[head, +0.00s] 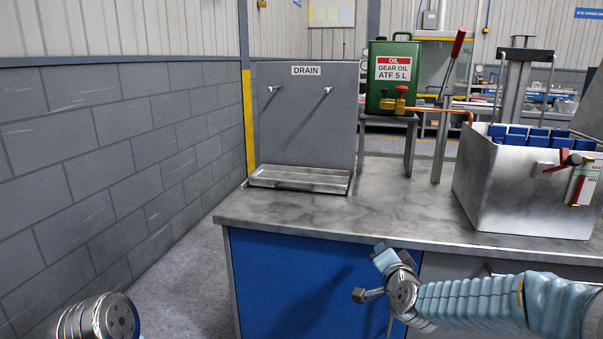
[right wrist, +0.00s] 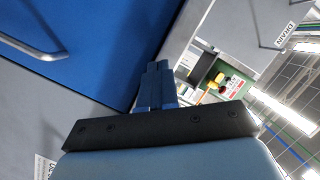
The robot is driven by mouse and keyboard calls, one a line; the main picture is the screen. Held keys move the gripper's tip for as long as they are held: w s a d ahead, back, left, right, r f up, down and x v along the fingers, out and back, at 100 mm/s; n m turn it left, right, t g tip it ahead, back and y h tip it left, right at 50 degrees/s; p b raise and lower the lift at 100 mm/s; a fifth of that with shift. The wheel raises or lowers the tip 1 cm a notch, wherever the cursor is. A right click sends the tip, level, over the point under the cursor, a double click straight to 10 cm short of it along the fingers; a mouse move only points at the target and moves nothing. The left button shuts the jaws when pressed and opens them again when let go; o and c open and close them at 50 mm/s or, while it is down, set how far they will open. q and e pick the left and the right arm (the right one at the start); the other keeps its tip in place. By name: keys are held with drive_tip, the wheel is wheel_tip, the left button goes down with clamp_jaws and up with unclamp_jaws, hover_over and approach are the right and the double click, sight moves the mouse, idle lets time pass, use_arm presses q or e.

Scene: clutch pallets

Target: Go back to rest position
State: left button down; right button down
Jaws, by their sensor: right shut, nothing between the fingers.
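My right gripper (head: 373,275) is in front of the bench, below the level of its top and near the blue front panel. Its arm comes in from the lower right. In the right wrist view its fingers (right wrist: 155,82) are together with nothing between them. Only a round metal part of my left arm shows at the bottom left of the head view; its gripper is not seen.
The metal bench (head: 400,207) carries a drain tray (head: 300,180), a green oil can (head: 393,72) on a stand and a metal tank (head: 520,195) with blue parts inside. A grey block wall (head: 110,150) stands left. Floor shows between wall and bench.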

drive_tip(key=s+a+f+n+g+y+b, duration=0.1)
drive_tip(key=s+f+n+g, duration=0.1)
drive_tip(key=f, duration=0.8)
drive_tip(key=s+a+f+n+g+y, duration=0.1)
drive_tip(key=s+a+f+g, duration=0.15)
drive_tip(key=f, duration=0.65)
drive_tip(key=s+a+f+n+g+y+b, duration=0.1)
drive_tip(key=s+f+n+g, duration=0.15)
drive_tip(key=s+f, duration=0.65)
drive_tip(key=s+a+f+n+g+b, duration=0.15)
drive_tip(key=s+f+g, duration=0.35)
drive_tip(key=f, duration=0.6)
drive_tip(key=s+f+g, duration=0.1)
drive_tip(key=s+f, duration=0.2)
drive_tip(key=s, duration=0.4)
drive_tip(key=s+a+f+n+g+y, duration=0.1)
drive_tip(key=s+f+g, duration=0.1)
drive_tip(key=s, duration=0.5)
drive_tip(key=shift+s+a+f+n, duration=0.25)
drive_tip(key=shift+s+f+n, duration=0.1)
drive_tip(key=shift+f, duration=0.55)
